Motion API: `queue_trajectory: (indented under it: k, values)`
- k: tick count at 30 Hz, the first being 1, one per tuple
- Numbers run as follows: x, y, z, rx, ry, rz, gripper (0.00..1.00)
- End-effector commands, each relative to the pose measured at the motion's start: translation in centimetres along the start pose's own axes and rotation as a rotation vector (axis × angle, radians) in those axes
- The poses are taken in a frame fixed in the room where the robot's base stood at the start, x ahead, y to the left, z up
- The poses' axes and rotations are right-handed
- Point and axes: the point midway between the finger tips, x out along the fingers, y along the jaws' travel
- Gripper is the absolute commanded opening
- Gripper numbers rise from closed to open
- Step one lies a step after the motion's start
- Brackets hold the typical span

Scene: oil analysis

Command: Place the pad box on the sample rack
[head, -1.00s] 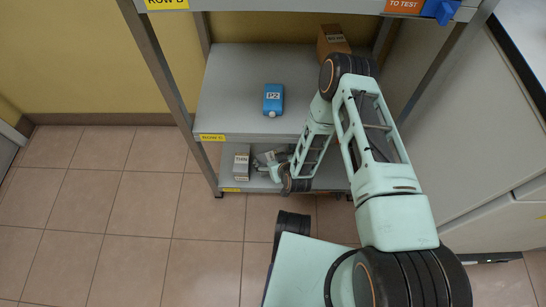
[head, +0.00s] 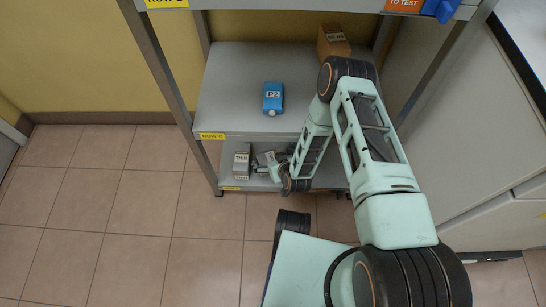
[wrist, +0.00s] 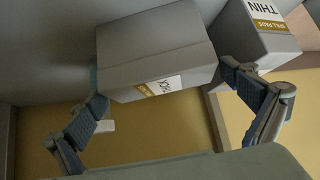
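A grey pad box with a THICK label (wrist: 155,55) is in the middle of the wrist view, on a grey shelf. Its label appears upside down. My gripper (wrist: 165,88) is open, with one finger at each side of this box; firm contact cannot be told. A second grey box labelled THIN (wrist: 262,32) stands beside it, close to the right finger. In the head view my gripper (head: 272,165) is low at the bottom shelf, right of the THIN box (head: 241,161). The THICK box is hard to make out there. The metal shelf rack (head: 232,80) stands ahead.
A blue P2 bottle (head: 273,98) lies on the Row C shelf above. A brown box (head: 333,40) stands at its back right, behind my arm. A rack post (head: 165,75) is at the left. A white cabinet (head: 470,130) is at the right. The floor at left is clear.

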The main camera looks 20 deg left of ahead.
Motion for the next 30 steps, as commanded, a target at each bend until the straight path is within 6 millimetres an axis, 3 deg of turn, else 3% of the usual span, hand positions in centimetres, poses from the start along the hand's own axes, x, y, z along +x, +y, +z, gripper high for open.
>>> queue_trajectory:
  k: [11, 30]
  values:
    - [-0.4, 0.0, -0.4, 0.0, -0.001, 0.0, 1.0]
    - [-6.6, 0.0, -6.6, 0.0, 0.0, 0.0, 1.0]
